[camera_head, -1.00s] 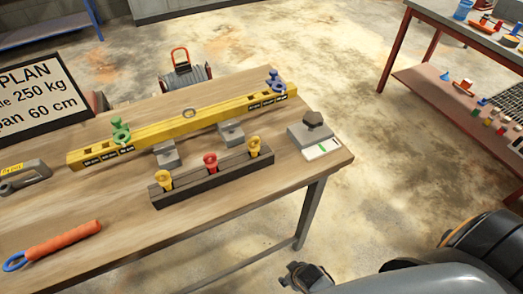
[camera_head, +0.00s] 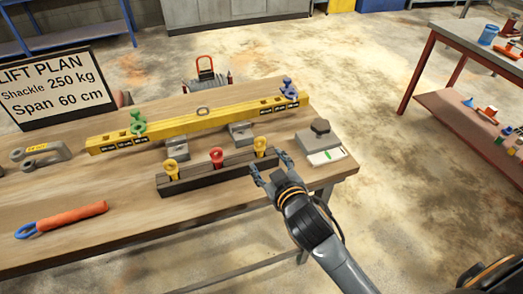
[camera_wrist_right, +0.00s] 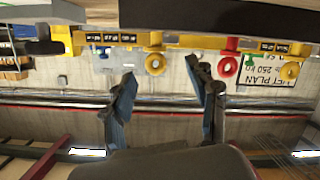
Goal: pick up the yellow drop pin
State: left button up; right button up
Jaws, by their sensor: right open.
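Two yellow drop pins with ring-shaped heads stand in a dark rack (camera_head: 205,179), one at the left end (camera_head: 171,170) and one at the right end (camera_head: 261,146). A red pin (camera_head: 216,157) stands between them. My right gripper (camera_head: 271,172) is open and empty, just in front of the rack's right end, near the right yellow pin. In the wrist view, which looks upside down, the right yellow pin (camera_wrist_right: 155,64) shows beyond the gap between the open fingers (camera_wrist_right: 165,78), apart from them. My left gripper is not in view.
A yellow beam (camera_head: 200,119) lies behind the rack on grey blocks, with a green pin (camera_head: 138,124) and a blue pin (camera_head: 289,90) on it. A grey block with a dark knob (camera_head: 320,127) stands at right. An orange-handled tool (camera_head: 65,218) lies front left.

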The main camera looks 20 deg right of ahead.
jog(key=w+a+r+n+t+y, duration=0.2)
jog(key=a+r+n+y, duration=0.4)
jog(key=r, duration=0.4)
jog(key=w+a+r+n+t+y, duration=0.25)
jog(key=a+r+n+y, duration=0.35)
jog(key=r, duration=0.4)
jog(key=s+a+r+n+g+y, duration=0.35)
jog(key=a+n+g+y, duration=0.55)
jog(key=n, duration=0.3)
jog(key=n+g+h, duration=0.8)
jog(key=g+h, duration=0.1)
jog(key=h, duration=1.2)
send_near(260, 138)
jog(key=f, duration=0.2)
jog(key=f+p, duration=0.1)
jog(key=w+f, duration=0.1)
jog(key=f, duration=0.1)
jog(key=shift+d+f+p, duration=0.25)
jog(key=shift+f+p, duration=0.05)
jog(key=shift+f, duration=0.05)
jog(key=f, duration=0.1)
jog(key=f+p, duration=0.1)
jog(key=f, duration=0.1)
jog(key=f+p, duration=0.1)
jog(key=shift+w+a+f, duration=0.15)
jog(key=shift+a+f, duration=0.15)
jog(key=shift+f, duration=0.5)
jog(key=shift+w, duration=0.1)
grip_shut()
